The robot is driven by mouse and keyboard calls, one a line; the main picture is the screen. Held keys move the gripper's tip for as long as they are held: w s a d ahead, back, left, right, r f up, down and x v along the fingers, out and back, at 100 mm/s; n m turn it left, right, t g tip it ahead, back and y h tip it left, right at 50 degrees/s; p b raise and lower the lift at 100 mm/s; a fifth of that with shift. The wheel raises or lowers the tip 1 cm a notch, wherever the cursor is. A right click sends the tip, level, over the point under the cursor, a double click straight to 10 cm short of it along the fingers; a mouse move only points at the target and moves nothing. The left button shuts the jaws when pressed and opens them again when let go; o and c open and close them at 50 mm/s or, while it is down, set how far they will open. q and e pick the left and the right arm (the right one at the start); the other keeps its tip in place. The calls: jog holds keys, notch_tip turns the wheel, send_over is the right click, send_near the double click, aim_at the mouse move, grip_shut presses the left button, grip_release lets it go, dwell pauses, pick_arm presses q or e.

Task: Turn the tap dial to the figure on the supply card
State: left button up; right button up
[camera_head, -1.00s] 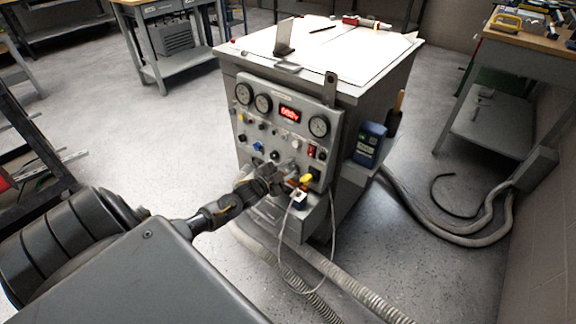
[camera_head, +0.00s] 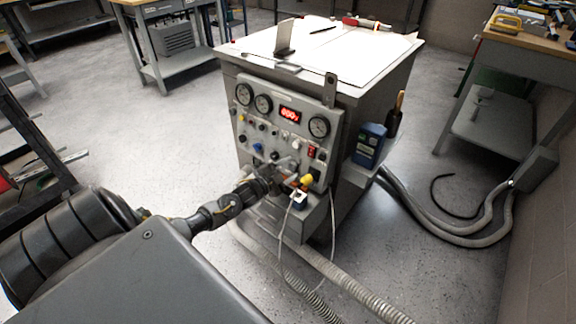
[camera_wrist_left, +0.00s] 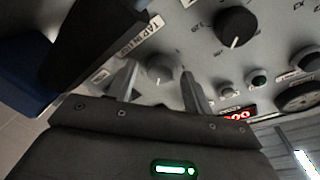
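The grey test cabinet's front panel (camera_head: 262,128) carries gauges, knobs and a red digital display (camera_head: 289,115). My left gripper (camera_head: 280,180) is at the panel's lower part. In the left wrist view its two fingers (camera_wrist_left: 160,88) are apart, with a grey round knob (camera_wrist_left: 160,67) showing between them; contact cannot be told. A black dial with a white pointer line (camera_wrist_left: 236,27) and figures around it sits beyond, to the upper right. A label reading "TAP IN USE" (camera_wrist_left: 137,36) is near the fingers. I cannot make out a supply card. My right gripper is not in view.
A blue box (camera_head: 368,146) hangs on the cabinet's side. Thick hoses (camera_head: 340,279) lie on the floor.

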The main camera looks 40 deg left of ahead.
pick_arm(q)
jog(key=shift+s, duration=0.1)
jog(key=shift+s, duration=0.35)
jog(key=s+a+p, duration=0.1)
jog(key=s, duration=0.9)
jog(key=shift+r, duration=0.35)
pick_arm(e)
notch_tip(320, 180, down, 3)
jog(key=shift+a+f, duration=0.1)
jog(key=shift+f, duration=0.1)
